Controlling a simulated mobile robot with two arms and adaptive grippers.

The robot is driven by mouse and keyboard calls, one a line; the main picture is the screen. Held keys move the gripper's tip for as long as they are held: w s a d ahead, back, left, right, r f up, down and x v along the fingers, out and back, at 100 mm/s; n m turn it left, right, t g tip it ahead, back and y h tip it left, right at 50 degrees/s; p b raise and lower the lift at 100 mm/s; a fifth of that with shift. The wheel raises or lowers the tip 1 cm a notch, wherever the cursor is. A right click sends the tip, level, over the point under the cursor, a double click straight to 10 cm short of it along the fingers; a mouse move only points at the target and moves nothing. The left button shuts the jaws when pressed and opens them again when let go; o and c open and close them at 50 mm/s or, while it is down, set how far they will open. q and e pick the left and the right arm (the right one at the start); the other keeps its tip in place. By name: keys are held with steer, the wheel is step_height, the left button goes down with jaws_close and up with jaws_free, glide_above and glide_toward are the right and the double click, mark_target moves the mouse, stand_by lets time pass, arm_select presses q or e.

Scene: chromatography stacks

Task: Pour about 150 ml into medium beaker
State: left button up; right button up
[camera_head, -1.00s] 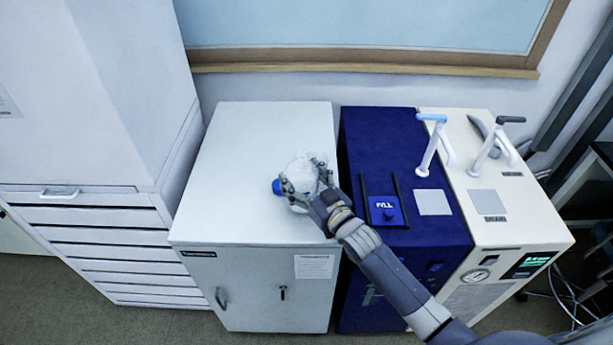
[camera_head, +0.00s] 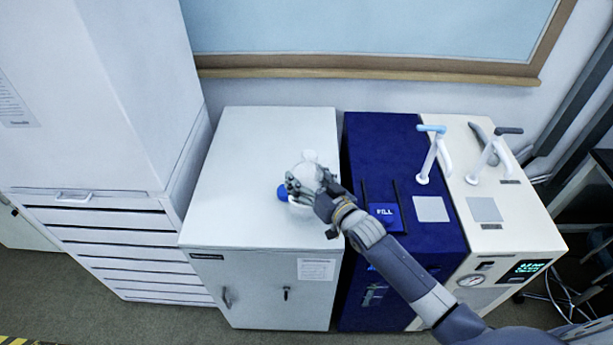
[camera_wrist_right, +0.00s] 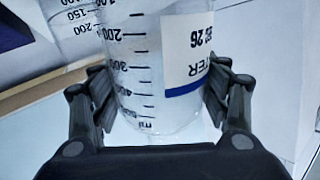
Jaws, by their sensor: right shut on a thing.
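My right gripper (camera_head: 305,186) is shut on a clear graduated bottle. The bottle (camera_wrist_right: 140,60) fills the middle of the right wrist view, between the two fingers, with black scale marks and a white label with a blue stripe. A second clear graduated vessel (camera_wrist_right: 75,22), likely the medium beaker, shows at the upper left of the wrist view, marked 150 and 200. In the head view, pale glass (camera_head: 309,158) shows just behind the gripper, but the hand hides much of it. I cannot tell the bottle's tilt or the liquid level. My left gripper is not in view.
The white cabinet top (camera_head: 265,140) is mostly clear. A blue cap-like thing (camera_head: 284,194) shows left of the hand. To the right stand a blue unit (camera_head: 385,150) with a FILL panel and a cream unit (camera_head: 520,225) with upright handles. A drawer cabinet (camera_head: 110,235) stands at left.

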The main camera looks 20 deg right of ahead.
steer(key=shift+w+d+r+m+p, duration=0.1)
steer(key=shift+w+r+m+p, duration=0.15)
steer(key=shift+r+p, duration=0.3)
steer(key=shift+f+g, duration=0.1)
steer(key=shift+g, duration=0.3)
steer(key=shift+s, duration=0.1)
steer(key=shift+r+m+p, duration=0.25)
steer(key=shift+p, duration=0.25)
steer(key=shift+d, duration=0.1)
steer(key=shift+r+m+g+p, duration=0.15)
steer(key=shift+m+g+p, duration=0.15)
steer(key=shift+p, duration=0.25)
steer(key=shift+w, duration=0.2)
